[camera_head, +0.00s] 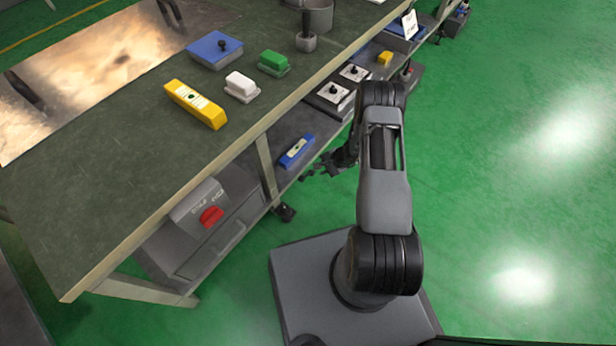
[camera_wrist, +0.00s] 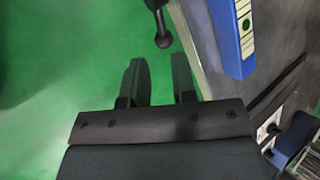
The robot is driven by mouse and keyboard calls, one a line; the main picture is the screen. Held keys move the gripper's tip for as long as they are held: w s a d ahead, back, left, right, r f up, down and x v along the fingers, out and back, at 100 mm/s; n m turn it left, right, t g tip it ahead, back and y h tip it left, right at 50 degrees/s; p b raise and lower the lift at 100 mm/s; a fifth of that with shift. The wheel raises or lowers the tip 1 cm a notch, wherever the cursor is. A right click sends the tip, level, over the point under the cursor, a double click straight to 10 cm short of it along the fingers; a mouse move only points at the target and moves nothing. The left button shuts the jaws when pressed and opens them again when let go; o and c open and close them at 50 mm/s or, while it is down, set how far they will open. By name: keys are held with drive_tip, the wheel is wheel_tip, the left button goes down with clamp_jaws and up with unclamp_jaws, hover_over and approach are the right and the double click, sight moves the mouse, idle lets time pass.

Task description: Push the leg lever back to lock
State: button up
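A dark rod with a rounded knob, which looks like the leg lever (camera_wrist: 163,39), hangs in from the top edge of the wrist view, beside a pale table leg or rail (camera_wrist: 190,42). Its upper end is cut off. My gripper (camera_wrist: 158,72) is below the knob in that picture, its two dark fingers apart with only green floor between them. In the head view my gripper (camera_head: 318,169) is beside the workbench's lower shelf. A dark fitting (camera_head: 285,212) sits at the foot of the bench leg (camera_head: 267,168); whether it is the lever is unclear.
A blue level (camera_head: 297,151) lies on the lower shelf, also close by in the wrist view (camera_wrist: 236,38). A grey drawer cabinet (camera_head: 215,240) stands under the workbench (camera_head: 120,185). Green floor (camera_head: 500,180) is clear to the right.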

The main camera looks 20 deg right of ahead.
sight(307, 175)
drive_tip(key=b+x, duration=0.4)
drive_tip(key=x, duration=0.6)
drive_tip(key=shift+w+a+f, duration=0.1)
drive_tip(key=shift+w+f, duration=0.05)
drive_tip(key=shift+f, duration=0.15)
clamp_jaws()
